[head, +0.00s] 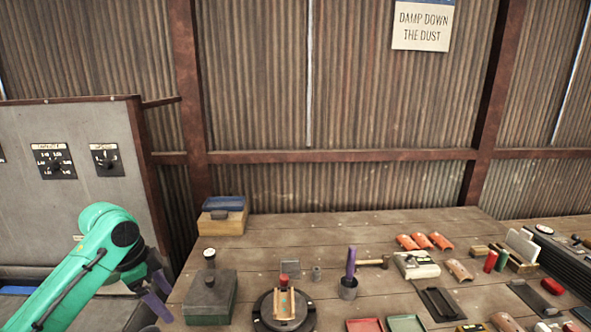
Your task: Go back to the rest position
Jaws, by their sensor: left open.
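My left arm (75,262) is green and comes in from the lower left. My left gripper (161,293) has dark purple fingers pointing down and to the right. It is open, and I see nothing between its fingers. It hangs by the left edge of the wooden table (330,240), left of a dark green box (210,298). I cannot tell its exact height against the table top. My right arm and right gripper are not in view.
A grey cabinet with dials (75,185) stands behind my left arm. On the table are a yellow and blue box (222,216), a round black fixture (266,315), a cup with a purple tool (348,290) and several small parts at right. The back middle is clear.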

